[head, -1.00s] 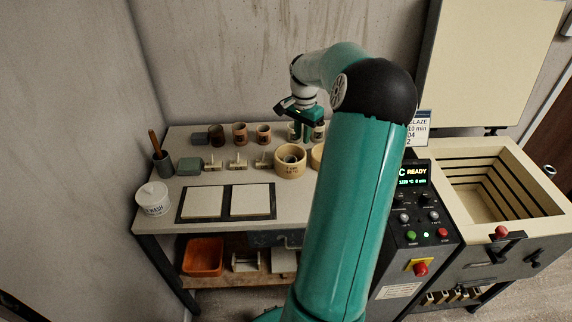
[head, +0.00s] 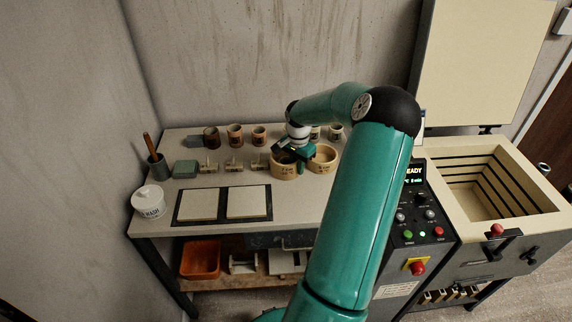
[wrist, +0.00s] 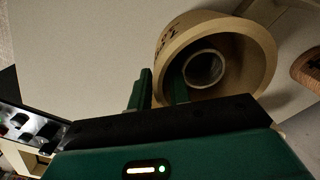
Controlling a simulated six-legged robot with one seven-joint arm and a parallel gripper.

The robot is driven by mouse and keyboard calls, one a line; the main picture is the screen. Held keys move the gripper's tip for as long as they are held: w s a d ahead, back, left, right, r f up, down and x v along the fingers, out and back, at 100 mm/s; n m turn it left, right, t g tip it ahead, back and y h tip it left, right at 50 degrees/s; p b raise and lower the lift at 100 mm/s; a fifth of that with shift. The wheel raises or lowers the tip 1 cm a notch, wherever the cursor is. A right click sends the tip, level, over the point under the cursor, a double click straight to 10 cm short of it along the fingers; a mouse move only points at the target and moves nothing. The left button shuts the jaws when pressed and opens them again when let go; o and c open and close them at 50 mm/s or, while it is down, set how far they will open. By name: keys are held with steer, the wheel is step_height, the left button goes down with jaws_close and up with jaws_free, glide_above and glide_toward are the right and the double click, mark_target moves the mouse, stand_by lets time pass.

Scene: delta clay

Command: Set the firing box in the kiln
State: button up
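The firing box is probably one of two round cream tubs on the bench: the left tub (head: 285,171) carries dark writing, and the right tub (head: 324,163) stands beside it. My gripper (head: 291,155) is low over the left tub. In the wrist view, a cream tub (wrist: 262,62) holds a smaller round vessel (wrist: 203,69). My gripper (wrist: 162,88) has its fingers apart at the tub's near left rim; whether they touch the wall I cannot tell. The kiln (head: 451,209) stands open at right, its lid (head: 480,65) raised and its slotted chamber empty.
Several cups (head: 235,135) stand along the bench back, with small cream pieces (head: 208,165) before them. Two pale slabs (head: 198,204) lie at the front. A white tub (head: 149,202) is at left. The control panel (head: 415,208) stands between bench and kiln.

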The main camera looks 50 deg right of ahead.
steer(key=shift+f, duration=0.25)
jaws_close()
steer(key=shift+r, duration=0.15)
